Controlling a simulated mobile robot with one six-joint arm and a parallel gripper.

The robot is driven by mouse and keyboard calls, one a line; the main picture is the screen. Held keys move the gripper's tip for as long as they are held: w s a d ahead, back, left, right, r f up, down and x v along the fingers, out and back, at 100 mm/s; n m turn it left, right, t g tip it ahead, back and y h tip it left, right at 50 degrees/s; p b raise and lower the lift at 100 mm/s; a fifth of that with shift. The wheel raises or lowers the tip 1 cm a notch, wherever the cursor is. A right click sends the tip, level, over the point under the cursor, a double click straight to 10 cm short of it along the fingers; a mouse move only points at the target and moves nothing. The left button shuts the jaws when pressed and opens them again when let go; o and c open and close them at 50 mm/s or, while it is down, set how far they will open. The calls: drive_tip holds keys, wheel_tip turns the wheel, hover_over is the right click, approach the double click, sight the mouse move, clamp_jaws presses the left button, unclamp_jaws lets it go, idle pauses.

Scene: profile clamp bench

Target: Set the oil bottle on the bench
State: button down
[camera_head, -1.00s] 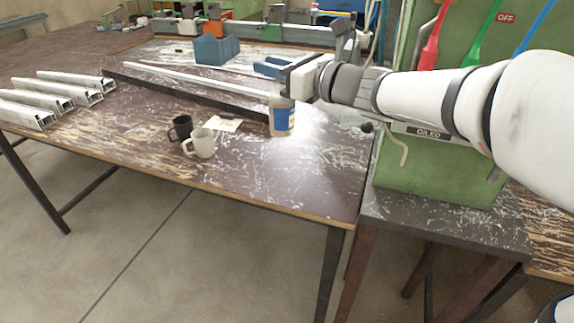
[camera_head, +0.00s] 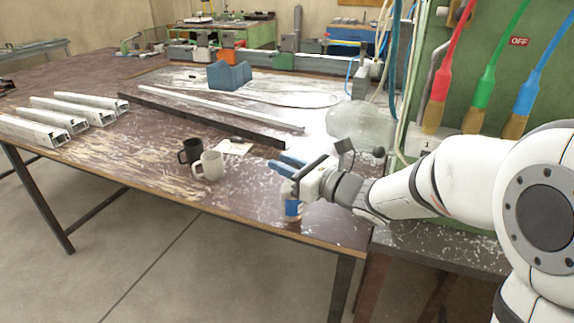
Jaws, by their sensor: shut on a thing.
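The oil bottle (camera_head: 293,209) is a pale bottle with a blue label, in the head view near the front right edge of the bench. My gripper (camera_head: 292,177) is shut on its upper part, so the top is mostly hidden by the blue fingers. The bottle looks upright. I cannot tell whether its base touches the bench. The bench (camera_head: 150,165) is a long dark brown table with a worn, scratched top.
Several metal profiles (camera_head: 62,118) lie at the far left. A dark bar (camera_head: 200,117) lies behind the mugs.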

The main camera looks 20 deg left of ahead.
drive_tip(key=shift+f+b, duration=0.15)
drive_tip(key=shift+b, duration=0.2)
drive_tip(key=c, duration=1.2)
unclamp_jaws()
drive_tip(key=shift+c, duration=0.2)
drive_tip(key=shift+r+p, duration=0.25)
drive_tip(key=shift+p, duration=0.05)
drive_tip(key=shift+d, duration=0.15)
drive_tip(key=v, duration=1.1)
drive_tip(key=shift+s+d, duration=0.2)
drive_tip(key=shift+d, duration=0.15)
